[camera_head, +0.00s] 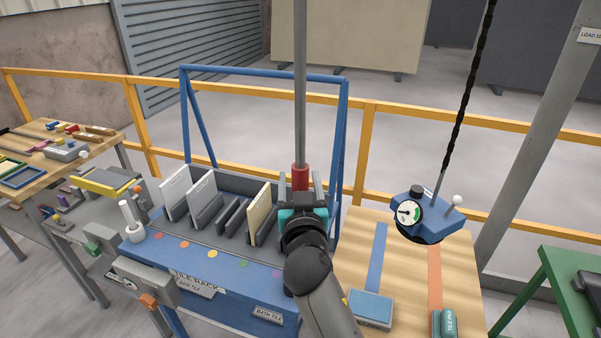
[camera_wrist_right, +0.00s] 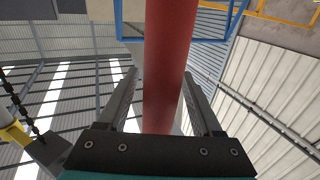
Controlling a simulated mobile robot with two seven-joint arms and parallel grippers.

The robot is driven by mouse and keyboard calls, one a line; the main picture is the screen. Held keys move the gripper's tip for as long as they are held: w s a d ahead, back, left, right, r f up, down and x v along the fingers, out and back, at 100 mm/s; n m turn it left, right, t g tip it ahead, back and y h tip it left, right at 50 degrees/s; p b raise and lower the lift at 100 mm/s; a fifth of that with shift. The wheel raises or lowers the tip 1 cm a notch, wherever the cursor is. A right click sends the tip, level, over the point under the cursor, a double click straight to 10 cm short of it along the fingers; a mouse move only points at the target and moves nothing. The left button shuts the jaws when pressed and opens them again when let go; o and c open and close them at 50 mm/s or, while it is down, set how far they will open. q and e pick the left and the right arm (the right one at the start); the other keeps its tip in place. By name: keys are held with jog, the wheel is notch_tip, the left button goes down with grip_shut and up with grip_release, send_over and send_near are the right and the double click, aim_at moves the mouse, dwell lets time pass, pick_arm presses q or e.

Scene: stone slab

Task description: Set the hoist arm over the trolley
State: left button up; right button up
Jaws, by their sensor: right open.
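A grey upright pole (camera_head: 300,80) with a red grip (camera_head: 300,173) at its lower end comes down in the middle of the head view; it looks like the hoist arm's handle. My right gripper (camera_head: 301,183) is open at the red grip. In the right wrist view the red grip (camera_wrist_right: 168,60) runs between the two open fingers (camera_wrist_right: 160,80), with a gap visible on at least one side. A blue lifter with a dial gauge (camera_head: 425,218) hangs from a dark chain at right. I cannot make out a trolley for certain. My left gripper is out of view.
A blue tile rack (camera_head: 240,278) with upright slabs stands behind and left of my right arm. A wooden table (camera_head: 395,265) with blue and orange strips is at right, a green frame (camera_head: 555,285) beyond. A tool bench (camera_head: 65,150) is at left. A yellow railing (camera_head: 420,118) crosses behind.

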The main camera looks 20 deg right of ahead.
dwell(0.3)
grip_shut()
dwell(0.4)
jog(key=shift+r, duration=0.1)
dwell(0.8)
